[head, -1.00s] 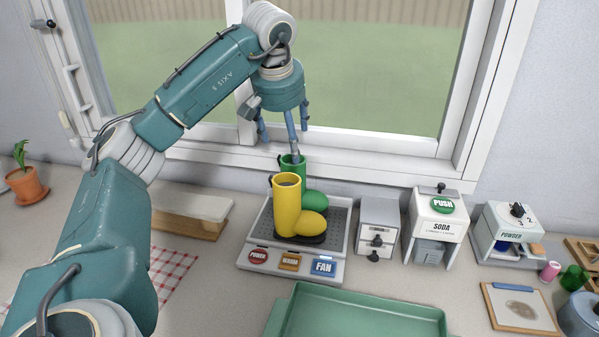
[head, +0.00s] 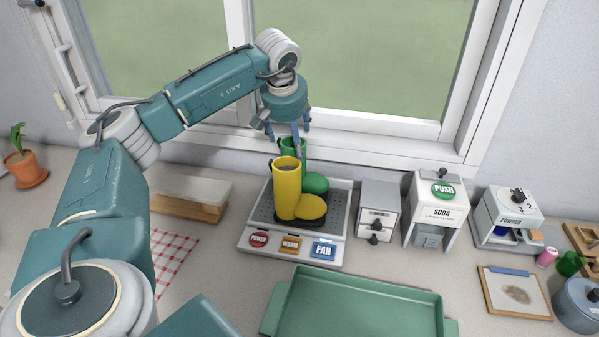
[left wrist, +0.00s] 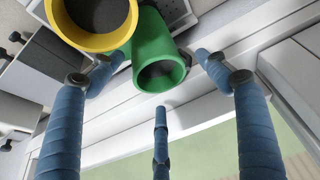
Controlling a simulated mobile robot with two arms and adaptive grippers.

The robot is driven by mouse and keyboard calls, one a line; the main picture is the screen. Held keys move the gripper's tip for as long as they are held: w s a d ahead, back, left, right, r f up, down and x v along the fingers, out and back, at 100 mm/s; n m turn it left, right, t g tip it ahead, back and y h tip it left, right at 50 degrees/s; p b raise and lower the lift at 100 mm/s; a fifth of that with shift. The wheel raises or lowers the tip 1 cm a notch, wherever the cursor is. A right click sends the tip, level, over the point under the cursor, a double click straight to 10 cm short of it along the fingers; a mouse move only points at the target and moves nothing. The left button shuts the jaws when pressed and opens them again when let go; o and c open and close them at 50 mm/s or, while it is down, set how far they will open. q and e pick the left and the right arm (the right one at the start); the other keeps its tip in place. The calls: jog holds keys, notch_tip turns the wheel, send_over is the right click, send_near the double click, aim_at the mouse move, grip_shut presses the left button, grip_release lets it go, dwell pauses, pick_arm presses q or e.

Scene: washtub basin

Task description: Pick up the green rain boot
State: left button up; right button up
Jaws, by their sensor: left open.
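The green rain boot (head: 315,183) stands upright on the grey dryer stand, behind the yellow rain boot (head: 287,190), which hides part of it. My left gripper (head: 292,143) is directly above the green boot's opening, pointing down, with its fingers spread. In the left wrist view the green boot's round opening (left wrist: 160,66) lies between the open blue fingers (left wrist: 160,100), and the yellow boot's rim (left wrist: 92,18) is close beside it at upper left. The fingers do not hold the boot. Whether any fingertip touches it I cannot tell. My right gripper is not in view.
The stand (head: 290,248) has POWER, WARM and FAN buttons in front. A green tray (head: 355,305) lies before it. A small drawer box (head: 379,209) and the soda dispenser (head: 435,210) stand to its right. The window sill (head: 400,150) is close behind the boots.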

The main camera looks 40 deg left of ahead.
pick_arm(q)
jog(key=shift+w+f, duration=0.2)
jog(key=shift+f, duration=0.3)
jog(key=shift+c, duration=0.3)
jog(key=c, duration=1.7)
jog(key=shift+r, duration=0.1)
jog(key=shift+c, duration=0.7)
jog(key=shift+r, duration=0.1)
